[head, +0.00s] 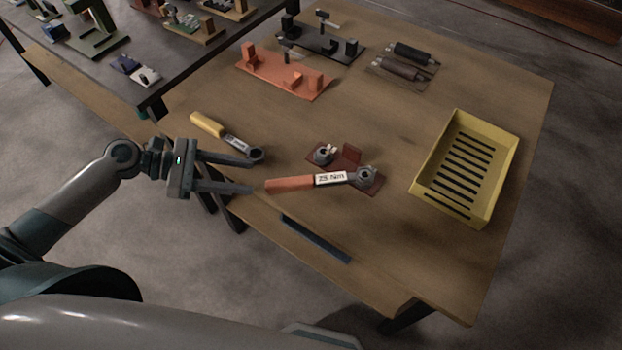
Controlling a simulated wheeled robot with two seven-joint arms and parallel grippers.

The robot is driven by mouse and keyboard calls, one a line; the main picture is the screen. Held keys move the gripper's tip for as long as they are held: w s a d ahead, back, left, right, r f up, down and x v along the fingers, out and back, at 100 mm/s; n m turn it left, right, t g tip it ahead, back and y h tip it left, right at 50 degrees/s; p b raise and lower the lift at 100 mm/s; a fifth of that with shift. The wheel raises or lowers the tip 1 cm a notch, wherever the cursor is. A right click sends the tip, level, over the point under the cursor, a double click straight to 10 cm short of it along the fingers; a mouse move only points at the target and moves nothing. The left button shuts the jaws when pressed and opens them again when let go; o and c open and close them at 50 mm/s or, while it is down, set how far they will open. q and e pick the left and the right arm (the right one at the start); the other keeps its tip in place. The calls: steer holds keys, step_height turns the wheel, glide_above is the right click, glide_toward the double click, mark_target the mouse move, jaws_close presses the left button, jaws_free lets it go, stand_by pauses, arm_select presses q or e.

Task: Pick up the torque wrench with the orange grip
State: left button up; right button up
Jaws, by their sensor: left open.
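The torque wrench with the orange grip (290,185) lies across the middle of the wooden table. It has a white label on its shaft, and its round head rests at a dark red plate (376,187). A second wrench with a yellow grip (207,124) lies further back on the left. My left gripper (252,175) is open and points right, with its fingertips just left of the orange grip. One finger reaches close to the yellow wrench's head; I cannot tell whether they touch. My right gripper is not in view.
A yellow slotted tray (425,204) stands at the right. An orange fixture plate (262,73), a dark fixture (318,45) and two dark cylinders (402,69) are at the back. A dark flat bar (316,238) lies at the front edge. The table (400,265) is bare at front right.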

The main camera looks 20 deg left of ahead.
mark_target(294, 181)
arm_select(q)
steer(key=p+x, duration=0.1)
steer(key=x, duration=0.3)
steer(key=shift+w+d+r, duration=0.1)
steer(key=shift+d+r, duration=0.05)
steer(key=shift+d, duration=0.1)
steer(key=p+x, duration=0.1)
steer(key=x, duration=0.4)
steer(key=shift+p, duration=0.3)
steer(key=shift+w+d+f, duration=0.2)
steer(key=shift+d+f, duration=0.1)
steer(key=shift+f, duration=0.05)
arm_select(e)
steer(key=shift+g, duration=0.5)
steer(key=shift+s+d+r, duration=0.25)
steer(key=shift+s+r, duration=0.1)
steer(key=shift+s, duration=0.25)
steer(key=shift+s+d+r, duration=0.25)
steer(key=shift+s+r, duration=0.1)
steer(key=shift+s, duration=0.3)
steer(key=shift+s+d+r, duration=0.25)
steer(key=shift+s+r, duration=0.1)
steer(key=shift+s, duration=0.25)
